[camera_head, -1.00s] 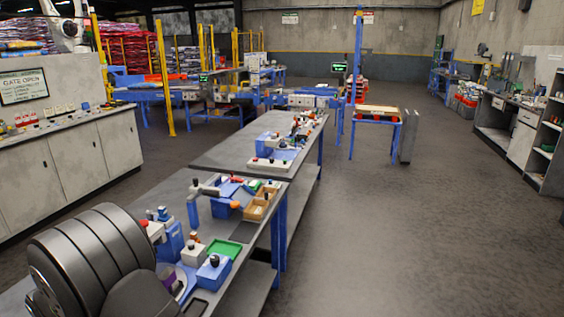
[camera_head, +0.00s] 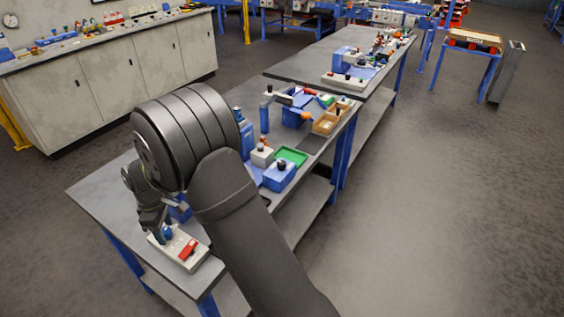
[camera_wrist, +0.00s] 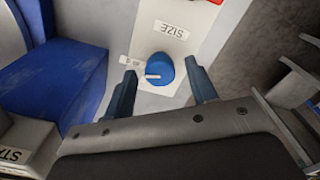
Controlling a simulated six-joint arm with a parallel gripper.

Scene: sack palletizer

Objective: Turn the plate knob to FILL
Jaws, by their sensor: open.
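A blue round knob (camera_wrist: 160,69) with a white pointer stands on a light grey plate (camera_wrist: 143,40) in the wrist view. A small label beside it is too small to read. A "SIZE" label (camera_wrist: 171,29) lies above the knob, upside down in the picture. My gripper (camera_wrist: 163,88) is open, with one finger on each side of the knob and gaps visible. In the head view my gripper (camera_head: 153,222) is above the plate (camera_head: 190,258) at the near bench end. The blue knob (camera_head: 167,232) is partly hidden there.
A red part (camera_head: 188,250) sits on the same plate. A blue box (camera_wrist: 55,70) stands close left of my gripper in the wrist view. Further along the bench are a blue box with a black knob (camera_head: 279,175) and a green tray (camera_head: 291,157).

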